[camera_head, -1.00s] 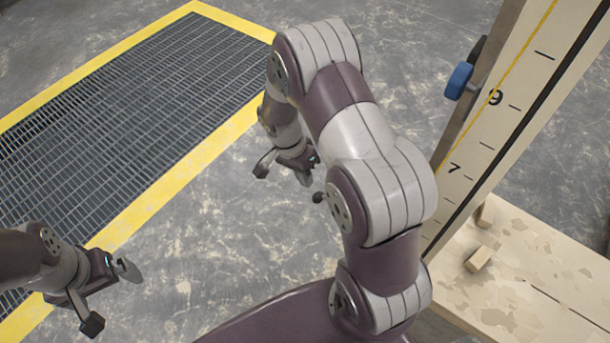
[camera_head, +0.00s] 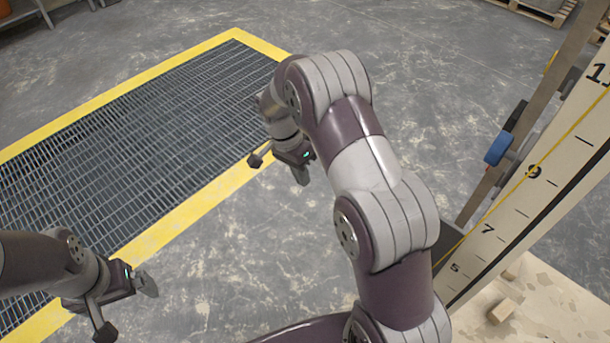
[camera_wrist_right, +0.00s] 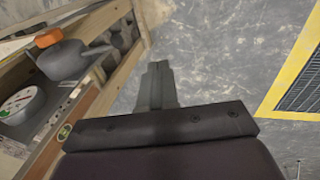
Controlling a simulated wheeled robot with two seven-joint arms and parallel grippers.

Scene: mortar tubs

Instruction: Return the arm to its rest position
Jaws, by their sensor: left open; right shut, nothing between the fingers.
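My right arm (camera_head: 375,190) reaches up through the middle of the head view, bent at the elbow. Its gripper (camera_head: 279,165) hangs low past the bend, over bare floor beside the grating's yellow border. In the right wrist view the right fingers (camera_wrist_right: 157,85) are together with nothing between them. My left gripper (camera_head: 126,308) is at the lower left of the head view, open and empty, its fingers spread apart over the yellow border and floor.
A floor grating (camera_head: 130,140) with a yellow border lies to the left. The right wrist view shows a wooden shelf (camera_wrist_right: 92,112) holding an orange-topped can (camera_wrist_right: 72,60). Open floor lies between.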

